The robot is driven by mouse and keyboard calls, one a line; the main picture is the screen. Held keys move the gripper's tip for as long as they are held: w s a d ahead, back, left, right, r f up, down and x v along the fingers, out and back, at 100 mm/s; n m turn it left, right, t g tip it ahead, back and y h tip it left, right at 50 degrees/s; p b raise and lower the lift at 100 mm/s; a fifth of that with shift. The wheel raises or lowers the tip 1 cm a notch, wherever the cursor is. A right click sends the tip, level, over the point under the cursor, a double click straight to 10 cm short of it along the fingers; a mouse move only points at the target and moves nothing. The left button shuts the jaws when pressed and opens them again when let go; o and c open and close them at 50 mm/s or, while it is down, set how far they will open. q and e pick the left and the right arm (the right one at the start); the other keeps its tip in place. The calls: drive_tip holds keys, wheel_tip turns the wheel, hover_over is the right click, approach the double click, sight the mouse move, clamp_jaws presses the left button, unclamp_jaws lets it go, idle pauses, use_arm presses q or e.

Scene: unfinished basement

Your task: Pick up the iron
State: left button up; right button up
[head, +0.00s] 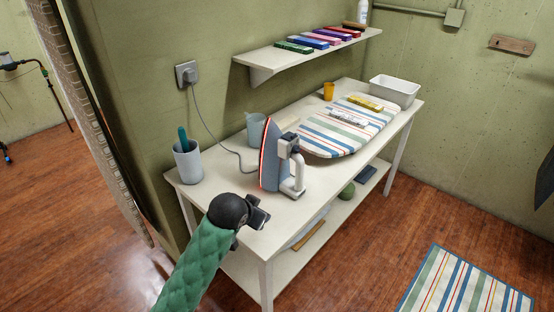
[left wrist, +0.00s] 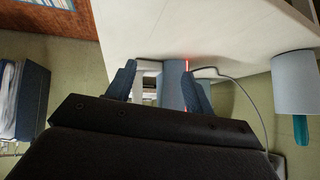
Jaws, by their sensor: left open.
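The iron (head: 270,160) stands upright on its heel on the white table (head: 240,215), with a blue-grey body, a red-edged soleplate and a pale handle toward the right. Its cord runs to a wall socket. My left gripper (head: 258,212) is at the table's near side, just in front of the iron, and looks apart from it. My right gripper is not in view.
A grey cup (head: 187,162) with a teal item stands left of the iron, and a blue-grey jug (head: 256,130) behind it. A striped ironing board (head: 325,140) lies to the right, with a white bin (head: 395,91) beyond. A wall shelf (head: 275,58) hangs above.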

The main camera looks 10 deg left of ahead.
use_arm(q)
drive_tip(key=w+d+r+m+t+h, duration=0.1)
drive_tip(key=w+d+r, duration=0.15)
drive_tip(key=w, duration=0.45)
drive_tip(key=t+h, duration=0.2)
drive_tip(key=h, duration=0.3)
approach(297, 172)
drive_tip(key=w+d+f, duration=0.2)
drive_tip(key=w, duration=0.1)
drive_tip(key=p+x, duration=0.1)
drive_tip(key=x, duration=0.1)
drive_tip(key=p+x, duration=0.1)
drive_tip(key=x, duration=0.1)
drive_tip(key=p+x, duration=0.2)
drive_tip(key=shift+w+d+r, duration=0.2)
drive_tip(key=shift+w+d+f, duration=0.3)
drive_tip(key=shift+w+f, duration=0.05)
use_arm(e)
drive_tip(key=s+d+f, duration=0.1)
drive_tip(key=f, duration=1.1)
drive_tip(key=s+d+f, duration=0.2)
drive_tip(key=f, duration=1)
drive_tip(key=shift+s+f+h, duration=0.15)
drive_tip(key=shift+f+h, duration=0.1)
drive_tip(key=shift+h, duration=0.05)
use_arm(q)
drive_tip(key=shift+c, duration=0.2)
